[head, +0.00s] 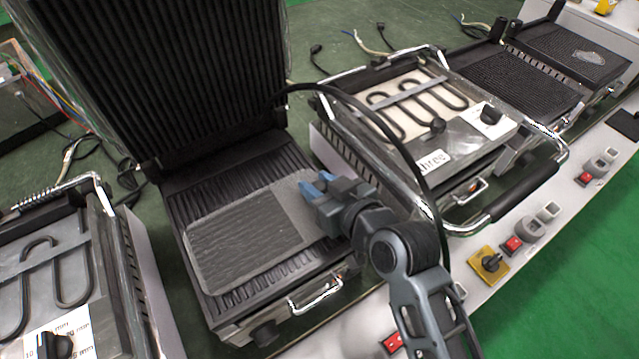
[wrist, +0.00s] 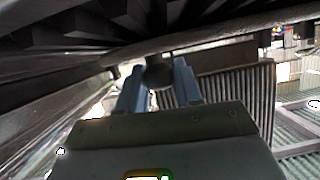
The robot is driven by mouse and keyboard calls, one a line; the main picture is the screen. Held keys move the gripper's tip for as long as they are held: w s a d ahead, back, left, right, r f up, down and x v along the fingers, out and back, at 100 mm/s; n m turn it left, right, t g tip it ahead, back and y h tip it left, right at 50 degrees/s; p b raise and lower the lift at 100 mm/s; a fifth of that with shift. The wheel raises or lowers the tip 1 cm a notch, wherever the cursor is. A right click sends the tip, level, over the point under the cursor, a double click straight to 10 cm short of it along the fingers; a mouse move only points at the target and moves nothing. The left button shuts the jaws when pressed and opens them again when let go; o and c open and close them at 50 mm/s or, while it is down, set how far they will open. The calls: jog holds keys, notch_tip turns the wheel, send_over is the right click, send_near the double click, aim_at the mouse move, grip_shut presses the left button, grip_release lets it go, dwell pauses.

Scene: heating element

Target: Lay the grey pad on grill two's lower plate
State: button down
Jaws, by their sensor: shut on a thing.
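The grey pad (head: 240,240) is a flat rectangle with rounded corners, over the ribbed lower plate (head: 190,200) of the open grill in the middle left. The pad looks near level with the plate. Whether it touches the ribs all over cannot be told. My gripper (head: 318,190) is at the pad's right edge and shut on it. The blue fingertips also show in the wrist view (wrist: 160,88). The gripper hides part of the pad's right side and the plate there.
The ribbed upper lid (head: 160,70) stands raised behind the plate. A grill marked three (head: 430,160), with an exposed heating coil, stands to the right. Another coil grill (head: 60,270) is at the left. A front handle (head: 315,297) sticks out below the plate.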

jog(key=c, duration=0.8)
grip_release()
jog(key=shift+o, duration=0.2)
jog(key=shift+d, duration=0.1)
jog(key=v, duration=1.1)
jog(key=shift+s+d+r+b, duration=0.1)
jog(key=shift+s+r+b, duration=0.05)
jog(key=shift+s+b, duration=0.25)
